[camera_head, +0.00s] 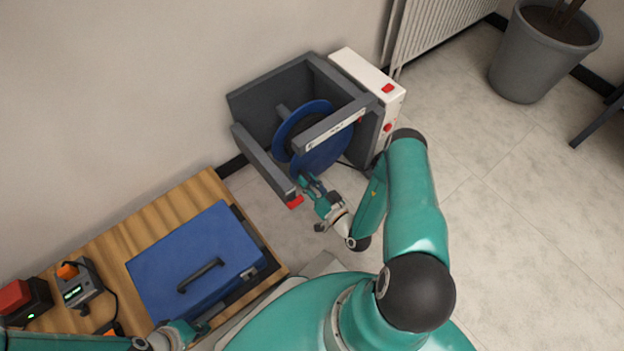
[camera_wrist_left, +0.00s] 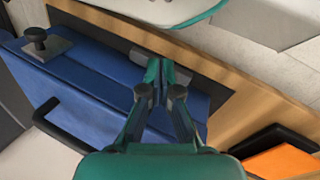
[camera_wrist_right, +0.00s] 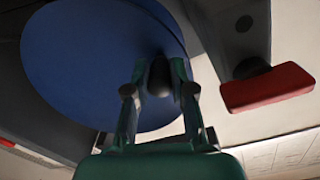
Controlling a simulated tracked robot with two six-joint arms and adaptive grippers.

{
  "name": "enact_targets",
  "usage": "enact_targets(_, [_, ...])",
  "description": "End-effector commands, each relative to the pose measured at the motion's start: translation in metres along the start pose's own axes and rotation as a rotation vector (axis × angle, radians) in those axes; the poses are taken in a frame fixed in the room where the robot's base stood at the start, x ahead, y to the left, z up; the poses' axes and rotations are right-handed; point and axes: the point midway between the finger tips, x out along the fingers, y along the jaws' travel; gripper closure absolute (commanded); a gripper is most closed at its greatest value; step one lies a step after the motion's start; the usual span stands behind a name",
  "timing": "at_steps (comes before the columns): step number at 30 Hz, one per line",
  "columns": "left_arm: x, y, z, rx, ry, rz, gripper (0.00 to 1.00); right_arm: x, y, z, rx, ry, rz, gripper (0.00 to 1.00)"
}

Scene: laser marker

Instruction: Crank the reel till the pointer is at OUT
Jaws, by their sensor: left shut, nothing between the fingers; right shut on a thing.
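The reel (camera_head: 318,155) has blue discs and sits in a grey frame (camera_head: 262,160) by the wall. A pale labelled strip (camera_head: 336,129) runs along the frame's top bar; its lettering and the pointer are too small to read. My right gripper (camera_head: 309,184) is at the near side of the reel. In the right wrist view it is shut on a dark crank knob (camera_wrist_right: 160,76) in front of the blue disc (camera_wrist_right: 95,60). My left gripper (camera_wrist_left: 161,88) is shut and empty over the front edge of the blue case (camera_head: 190,255).
A red lever end (camera_head: 295,202) juts from the frame's near corner, close to my right gripper. A white box with red buttons (camera_head: 370,80) adjoins the frame. A wooden table (camera_head: 150,215) holds the case and small devices (camera_head: 78,288). Floor at right is clear up to a plant pot (camera_head: 540,60).

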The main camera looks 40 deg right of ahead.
Motion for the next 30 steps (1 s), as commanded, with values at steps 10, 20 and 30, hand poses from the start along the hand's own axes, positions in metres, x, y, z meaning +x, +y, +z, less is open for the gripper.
enact_targets(10, [0.000, 0.000, 0.000, 0.000, 0.000, 0.000, 1.00, 0.003, 0.001, -0.002, -0.006, 0.006, -0.002, 1.00])
enact_targets(20, [0.000, 0.000, 0.000, 0.000, 0.000, 0.000, 1.00, 0.001, 0.001, -0.001, -0.002, 0.003, 0.000, 0.51])
enact_targets(30, [-0.001, 0.000, 0.000, 0.000, 0.000, 0.000, 1.00, -0.013, 0.002, 0.000, 0.000, 0.000, 0.004, 0.51])
